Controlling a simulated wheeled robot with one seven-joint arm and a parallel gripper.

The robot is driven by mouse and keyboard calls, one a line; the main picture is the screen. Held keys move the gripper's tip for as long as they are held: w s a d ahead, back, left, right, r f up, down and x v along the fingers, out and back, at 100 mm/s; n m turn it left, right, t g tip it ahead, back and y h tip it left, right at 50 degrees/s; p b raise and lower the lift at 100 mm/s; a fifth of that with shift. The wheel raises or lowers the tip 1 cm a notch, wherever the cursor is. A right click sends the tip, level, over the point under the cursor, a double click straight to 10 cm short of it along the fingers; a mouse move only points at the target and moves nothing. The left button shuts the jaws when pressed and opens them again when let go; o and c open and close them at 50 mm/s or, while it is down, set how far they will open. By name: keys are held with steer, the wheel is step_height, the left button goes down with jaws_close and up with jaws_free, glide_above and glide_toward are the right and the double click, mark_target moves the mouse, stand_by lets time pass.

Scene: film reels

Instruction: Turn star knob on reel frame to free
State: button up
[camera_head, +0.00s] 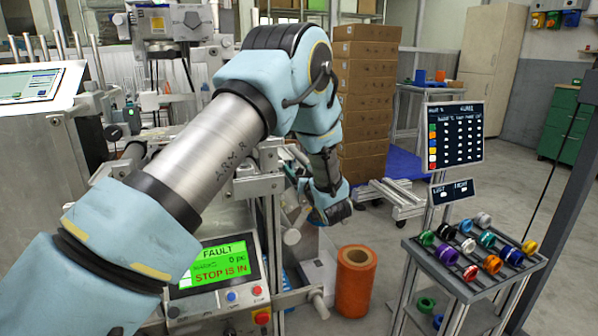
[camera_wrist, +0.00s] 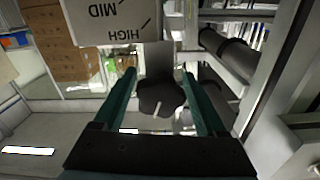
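A dark star knob (camera_wrist: 160,97) with a lobed rim and a small pale line mark shows in the middle of the wrist view. My gripper (camera_wrist: 159,74) is open, its two teal fingers on either side of the knob with a gap at each side. I see no contact with the knob; how deep it sits between the fingers I cannot tell. A grey plate (camera_wrist: 108,20) with "MID" and "HIGH", upside down, is just beyond the knob. In the head view my gripper (camera_head: 322,213) is at the reel frame (camera_head: 270,225); the knob cannot be made out there.
A dark roller (camera_wrist: 228,52) and metal rails lie right of the knob. A control panel (camera_head: 220,275) reads "FAULT" and "STOP IS IN". An orange roll (camera_head: 355,282) stands on the floor. A rack (camera_head: 480,285) of coloured reels is at right. Cardboard boxes (camera_head: 365,95) are stacked behind.

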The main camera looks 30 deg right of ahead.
jaws_close()
steer(key=shift+f+n+b, duration=0.2)
steer(key=shift+n+b, duration=0.7)
steer(key=shift+b, duration=0.2)
steer(key=shift+r+n+b, duration=0.15)
steer(key=shift+n+b, duration=0.2)
steer(key=shift+n, duration=0.35)
steer(key=shift+o, duration=1.2)
jaws_free()
steer(key=s+a, duration=0.1)
steer(key=s, duration=0.9)
steer(key=shift+s+a, duration=0.2)
steer(key=shift+s, duration=0.2)
